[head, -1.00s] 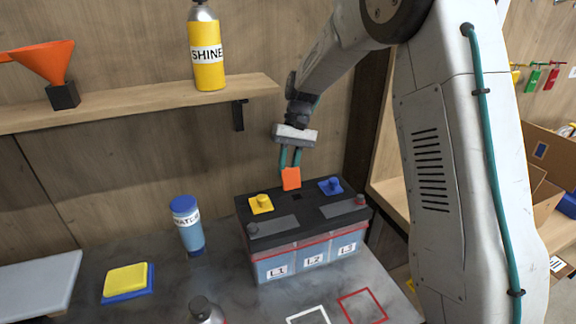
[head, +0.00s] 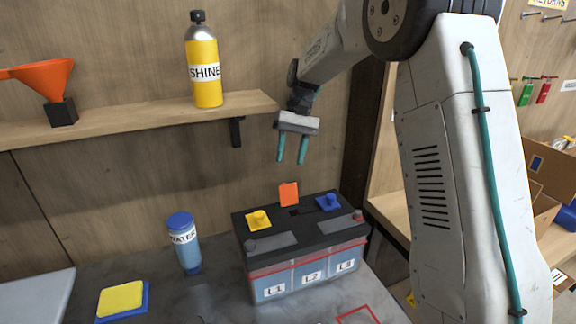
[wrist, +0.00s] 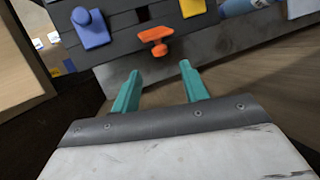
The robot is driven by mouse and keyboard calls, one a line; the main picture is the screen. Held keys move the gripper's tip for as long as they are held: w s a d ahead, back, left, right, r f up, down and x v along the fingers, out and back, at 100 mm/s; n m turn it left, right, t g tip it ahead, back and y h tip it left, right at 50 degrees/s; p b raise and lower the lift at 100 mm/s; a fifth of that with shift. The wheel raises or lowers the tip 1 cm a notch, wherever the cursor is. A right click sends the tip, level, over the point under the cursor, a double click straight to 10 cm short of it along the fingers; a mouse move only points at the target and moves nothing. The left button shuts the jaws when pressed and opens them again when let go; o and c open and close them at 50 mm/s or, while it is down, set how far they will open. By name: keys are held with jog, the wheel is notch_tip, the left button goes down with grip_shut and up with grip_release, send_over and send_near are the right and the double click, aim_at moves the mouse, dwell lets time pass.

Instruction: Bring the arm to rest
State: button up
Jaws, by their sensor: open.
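My gripper (head: 292,150) hangs in the air above the back of the battery, its two teal fingers apart with nothing between them. The battery (head: 306,270) stands on the grey bench, black on top, with cells labelled L1, L2 and L3. An orange piece (head: 289,194) stands on the battery top, below and apart from the fingers. A yellow cap (head: 258,219) and a blue cap (head: 328,202) sit on either side of it. In the wrist view the orange piece (wrist: 156,36) lies beyond the open fingertips (wrist: 160,72).
A wooden shelf (head: 140,115) on the left wall holds a SHINE bottle (head: 206,75) and an orange funnel (head: 45,78). A WATER bottle (head: 184,245) and a yellow-and-blue sponge or pad (head: 121,299) are on the bench. A dark post (head: 366,140) stands right of the gripper.

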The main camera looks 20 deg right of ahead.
jog(key=shift+w, duration=0.1)
dwell(0.4)
jog(key=s+r+t+h, duration=0.1)
jog(key=s+r+t, duration=0.1)
jog(key=s, duration=1.7)
jog(key=s+r+t+h, duration=0.2)
jog(key=s+t, duration=0.1)
jog(key=s, duration=1.5)
jog(key=shift+s+n+h, duration=0.3)
jog(key=shift+s, duration=0.05)
